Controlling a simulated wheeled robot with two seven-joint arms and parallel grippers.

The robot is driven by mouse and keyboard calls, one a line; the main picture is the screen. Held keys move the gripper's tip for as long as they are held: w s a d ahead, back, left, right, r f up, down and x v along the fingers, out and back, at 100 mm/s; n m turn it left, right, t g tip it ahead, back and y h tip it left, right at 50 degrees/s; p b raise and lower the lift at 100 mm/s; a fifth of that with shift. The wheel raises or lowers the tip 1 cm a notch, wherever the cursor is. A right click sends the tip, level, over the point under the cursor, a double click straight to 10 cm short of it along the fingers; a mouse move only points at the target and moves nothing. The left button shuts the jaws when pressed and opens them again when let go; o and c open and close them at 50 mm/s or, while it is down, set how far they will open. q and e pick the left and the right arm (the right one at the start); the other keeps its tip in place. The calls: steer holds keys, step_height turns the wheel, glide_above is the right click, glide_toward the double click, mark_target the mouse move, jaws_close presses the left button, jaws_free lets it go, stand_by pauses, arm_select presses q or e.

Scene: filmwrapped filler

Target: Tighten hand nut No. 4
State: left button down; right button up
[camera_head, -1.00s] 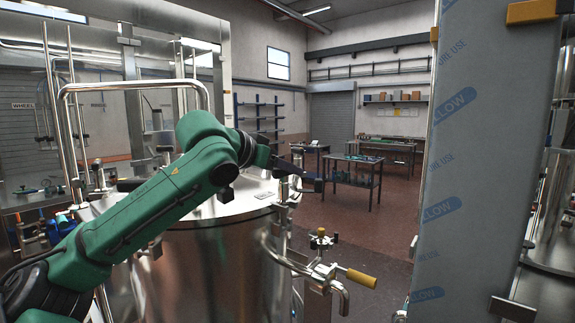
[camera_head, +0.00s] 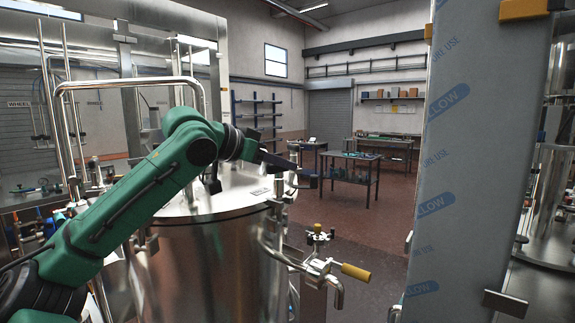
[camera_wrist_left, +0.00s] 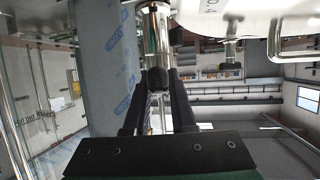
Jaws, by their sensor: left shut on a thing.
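The hand nut (camera_wrist_left: 157,32) is a chrome cylinder with a dark end, at the top middle of the left wrist view. Beside it, a white lid surface carries a partly cut-off label ending in "0.4" (camera_wrist_left: 211,5). My left gripper (camera_wrist_left: 158,76) has its two black fingers shut on the nut, one on each side. In the head view the left gripper (camera_head: 304,174) is at the right rim of the steel tank (camera_head: 225,250). The nut is small there and partly hidden by the gripper. My right gripper is in neither view.
A valve with a yellow handle (camera_head: 356,272) juts out at the tank's right front. A film-wrapped panel (camera_head: 440,160) stands close on the right. A bent steel rail (camera_head: 130,84) rises behind my arm. Workbenches (camera_head: 352,168) stand farther back on open floor.

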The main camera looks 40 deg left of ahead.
arm_select(q)
steer(key=shift+a+r+m+h, duration=0.1)
steer(key=shift+r+m+h, duration=0.35)
steer(key=shift+m+h, duration=0.4)
steer(key=m+g+h, duration=0.2)
steer(key=m+h, duration=0.1)
steer(key=h, duration=0.1)
steer(key=shift+m, duration=0.25)
steer(key=shift+s+d+m+g+h, duration=0.1)
steer(key=shift+d+m+g+h, duration=0.05)
steer(key=shift+m+g+h, duration=0.55)
steer(key=shift+d+m+g+h, duration=0.1)
steer(key=shift+m+g+h, duration=0.5)
steer(key=shift+m, duration=0.2)
steer(key=shift+r, duration=0.1)
steer(key=c, duration=0.7)
jaws_free()
steer(key=shift+s+a, duration=0.1)
steer(key=shift+c, duration=0.2)
steer(key=shift+a+f, duration=0.3)
steer(key=shift+a, duration=0.05)
steer(key=shift+d, duration=0.1)
steer(key=shift+d, duration=0.25)
